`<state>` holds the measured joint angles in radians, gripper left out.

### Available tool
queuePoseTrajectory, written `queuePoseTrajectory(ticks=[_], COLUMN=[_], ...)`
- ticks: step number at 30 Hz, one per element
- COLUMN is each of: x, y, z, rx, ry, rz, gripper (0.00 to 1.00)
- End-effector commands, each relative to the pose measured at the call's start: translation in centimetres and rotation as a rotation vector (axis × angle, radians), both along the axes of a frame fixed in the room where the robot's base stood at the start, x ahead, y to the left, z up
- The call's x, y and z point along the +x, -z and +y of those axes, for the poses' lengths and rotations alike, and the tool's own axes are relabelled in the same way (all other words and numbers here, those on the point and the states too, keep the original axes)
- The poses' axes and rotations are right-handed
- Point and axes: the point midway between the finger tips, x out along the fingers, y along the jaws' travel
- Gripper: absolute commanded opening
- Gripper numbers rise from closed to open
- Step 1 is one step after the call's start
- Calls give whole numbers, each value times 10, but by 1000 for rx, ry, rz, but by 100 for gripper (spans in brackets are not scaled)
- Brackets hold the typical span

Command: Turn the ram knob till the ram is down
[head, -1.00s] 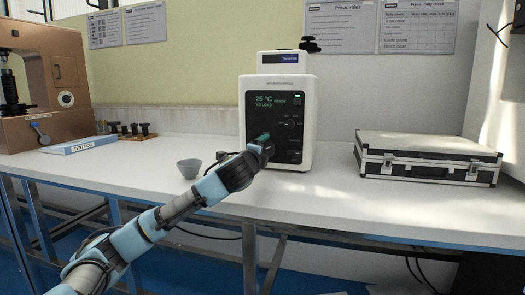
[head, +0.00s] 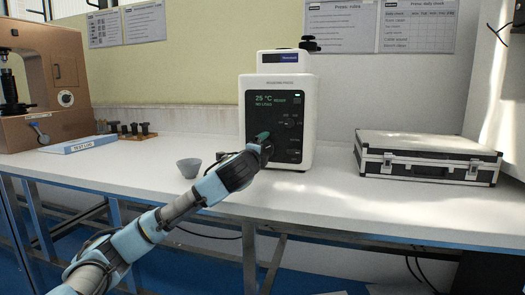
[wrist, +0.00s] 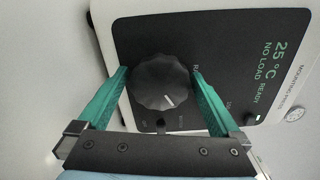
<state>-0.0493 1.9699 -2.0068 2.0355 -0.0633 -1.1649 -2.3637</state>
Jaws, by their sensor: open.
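The white mounting press (head: 279,82) stands on the bench, its black front panel facing me. Its display reads 25 °C, READY and NO LOAD. In the wrist view a round black ribbed knob (wrist: 162,84) with a pale pointer line sits on that panel; a partly hidden label beside it starts with "RA". My gripper (wrist: 160,71) is open with its green fingers on either side of the knob. A gap shows between knob and fingers, so it is not gripped. In the head view my gripper (head: 263,137) hides the knob. I cannot see the ram itself.
A grey bowl (head: 188,168) stands left of the press, near my forearm. A black-and-silver case (head: 428,158) lies to the right. A brown tester (head: 45,85), a blue-edged tray (head: 80,145) and small dark pieces (head: 130,130) are at the left. The bench front is clear.

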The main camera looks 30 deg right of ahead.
Motion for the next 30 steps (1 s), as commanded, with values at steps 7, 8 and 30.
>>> queuePoseTrajectory(ticks=[7, 8, 30], x=[-23, -27, -79], y=[0, 0, 1], z=[22, 26, 73], rx=[-1, -1, 1], ry=[1, 1, 0], rz=[-1, -1, 1], gripper=[100, 100, 100])
